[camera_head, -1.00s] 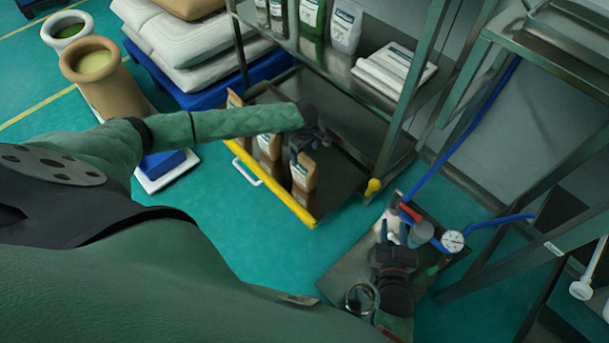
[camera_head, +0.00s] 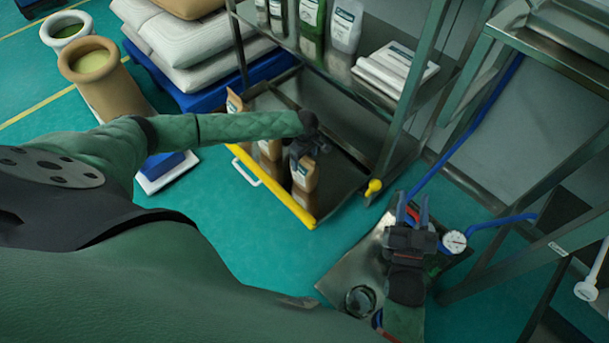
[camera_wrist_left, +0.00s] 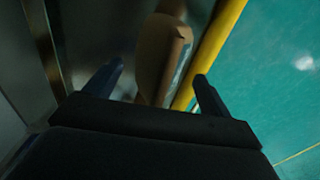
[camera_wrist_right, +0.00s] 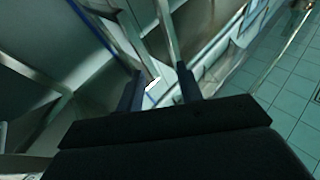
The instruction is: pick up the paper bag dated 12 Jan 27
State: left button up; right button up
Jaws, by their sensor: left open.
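Several brown paper bags with white labels stand in the lower drawer with the yellow front rail: a front bag (camera_head: 304,178), a middle bag (camera_head: 270,148) and a back bag (camera_head: 234,102). The dates on the labels are too small to read. My left gripper (camera_head: 303,152) is open above the front bag and hides part of it. In the left wrist view a brown bag (camera_wrist_left: 162,52) shows beyond and between the open fingertips, beside the yellow rail (camera_wrist_left: 216,42). My right gripper (camera_head: 412,206) is open and empty above the metal tray; its spread fingers also show in the right wrist view (camera_wrist_right: 158,88).
A shelf (camera_head: 340,70) with bottles and stacked white packs stands over the drawer. The metal tray (camera_head: 345,265) holds a glass dish (camera_head: 360,300); a pressure gauge (camera_head: 454,242) on blue pipe is beside my right gripper. Green floor is clear left of the tray.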

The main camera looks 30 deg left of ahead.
pick_arm(q)
notch_tip(320, 180, down, 2)
jog(key=shift+f, duration=0.15)
jog(key=c, duration=1.6)
grip_shut()
pick_arm(e)
notch_tip(320, 180, up, 6)
jog(key=t, duration=0.2)
jog(key=shift+s+d, duration=0.25)
jog(key=shift+s, duration=0.15)
